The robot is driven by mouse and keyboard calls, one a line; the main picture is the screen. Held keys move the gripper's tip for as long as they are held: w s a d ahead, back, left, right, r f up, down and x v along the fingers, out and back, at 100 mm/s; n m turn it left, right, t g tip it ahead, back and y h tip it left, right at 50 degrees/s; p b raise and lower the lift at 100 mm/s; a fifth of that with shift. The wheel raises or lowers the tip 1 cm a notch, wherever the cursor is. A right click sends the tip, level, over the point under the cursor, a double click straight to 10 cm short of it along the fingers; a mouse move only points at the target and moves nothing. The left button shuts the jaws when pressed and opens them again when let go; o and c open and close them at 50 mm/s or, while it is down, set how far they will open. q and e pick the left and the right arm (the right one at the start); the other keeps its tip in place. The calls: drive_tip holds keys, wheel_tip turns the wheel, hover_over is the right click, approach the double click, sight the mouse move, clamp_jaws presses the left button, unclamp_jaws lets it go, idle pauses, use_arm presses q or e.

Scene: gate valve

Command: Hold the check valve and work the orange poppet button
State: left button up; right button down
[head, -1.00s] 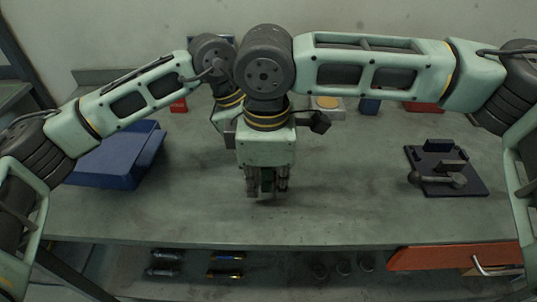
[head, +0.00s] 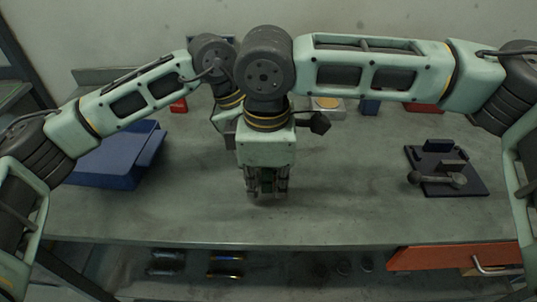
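My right gripper (head: 267,192) points straight down over the middle of the bench. Its fingers are seen end-on, with something dark green between or behind them that I cannot make out. My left arm reaches in to the same spot from the left. Its wrist shows just behind and left of my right gripper, and its fingers are mostly hidden there. I cannot make out the check valve or its orange poppet button; the grippers cover the area where both arms meet.
A blue bin (head: 118,160) stands on the bench (head: 370,210) at left. A dark plate with a lever fixture (head: 445,175) lies at right. A pale block with a yellow round top (head: 327,103) stands at the back. An orange drawer (head: 440,257) is below. The bench front is clear.

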sight(266, 214)
drive_tip(key=shift+f, duration=1.8)
drive_tip(key=shift+w, duration=0.6)
drive_tip(key=shift+s, duration=0.1)
drive_tip(key=shift+s+a, duration=0.1)
drive_tip(key=shift+s, duration=1.4)
drive_tip(key=shift+r, duration=3.5)
